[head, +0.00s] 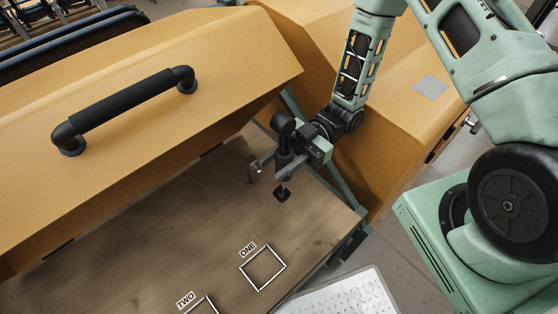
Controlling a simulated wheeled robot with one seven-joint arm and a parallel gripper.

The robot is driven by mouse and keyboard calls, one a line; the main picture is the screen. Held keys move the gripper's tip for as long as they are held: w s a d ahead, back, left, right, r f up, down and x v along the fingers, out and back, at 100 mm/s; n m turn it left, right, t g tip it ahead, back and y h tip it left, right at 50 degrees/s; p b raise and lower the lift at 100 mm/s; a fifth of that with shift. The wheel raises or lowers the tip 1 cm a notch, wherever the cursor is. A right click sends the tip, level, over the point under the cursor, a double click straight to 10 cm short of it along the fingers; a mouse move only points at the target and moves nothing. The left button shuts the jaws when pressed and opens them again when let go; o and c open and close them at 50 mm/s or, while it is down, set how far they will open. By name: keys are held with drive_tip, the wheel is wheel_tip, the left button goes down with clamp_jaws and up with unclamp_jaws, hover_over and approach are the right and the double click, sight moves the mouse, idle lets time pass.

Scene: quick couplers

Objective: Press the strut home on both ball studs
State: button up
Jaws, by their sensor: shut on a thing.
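My gripper (270,178) is over the right part of the wooden bench top (150,230), below the raised yellow hood. A dark, knobbed piece (283,124) stands at the jaws, and a small black end (282,194) shows below them. My gripper is shut on a dark part, but its shape is mostly hidden by the fingers and wrist. I cannot tell whether it is the strut. Neither ball stud can be made out in this view.
A yellow hood (225,60) with a black bar handle (125,105) overhangs the bench. A grey-green frame bar (338,190) runs along the bench's right edge. Outlined squares marked ONE (263,268) and TWO (203,306) are empty where visible. A metal tread plate (345,297) lies at the front.

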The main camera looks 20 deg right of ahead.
drive_tip(key=shift+w+a+b, duration=0.1)
drive_tip(key=shift+w+a, duration=0.25)
drive_tip(key=shift+w, duration=0.5)
drive_tip(key=shift+w+a+b, duration=0.15)
drive_tip(key=shift+w+a, duration=0.25)
drive_tip(key=shift+w, duration=0.45)
drive_tip(key=shift+w+a+b, duration=0.1)
drive_tip(key=shift+w+a, duration=0.25)
drive_tip(key=shift+w, duration=0.5)
drive_tip(key=shift+w+a, duration=0.3)
drive_tip(key=shift+w, duration=0.5)
drive_tip(key=shift+s+d, duration=0.35)
drive_tip(key=shift+s, duration=0.45)
drive_tip(key=shift+s+d, duration=0.3)
drive_tip(key=shift+s, duration=0.5)
drive_tip(key=shift+w, duration=0.15)
drive_tip(key=shift+w+a, duration=0.35)
drive_tip(key=shift+w, duration=0.3)
drive_tip(key=shift+w+a, duration=0.3)
drive_tip(key=shift+w, duration=0.55)
idle(0.9)
